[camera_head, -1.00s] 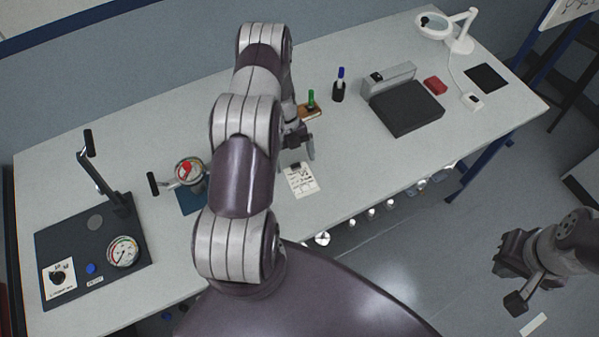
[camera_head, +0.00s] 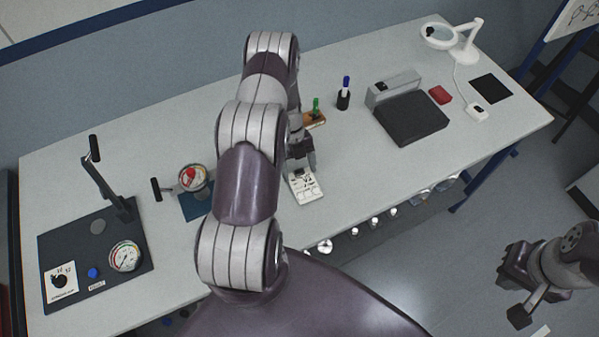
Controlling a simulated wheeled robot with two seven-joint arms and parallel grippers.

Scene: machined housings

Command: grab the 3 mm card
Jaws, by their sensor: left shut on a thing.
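A white card (camera_head: 307,189) with dark print lies near the front edge of the workbench, at the middle of the head view. Its print is too small to read. My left gripper (camera_head: 302,172) is down at the far end of this card and shut on it. The fingertips and the gripped end are partly hidden by the gripper itself. My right gripper (camera_head: 514,291) is at the lower right, away from the bench, with its fingers apart and nothing between them.
A black base (camera_head: 65,238) with a stand and another dial is farther left.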

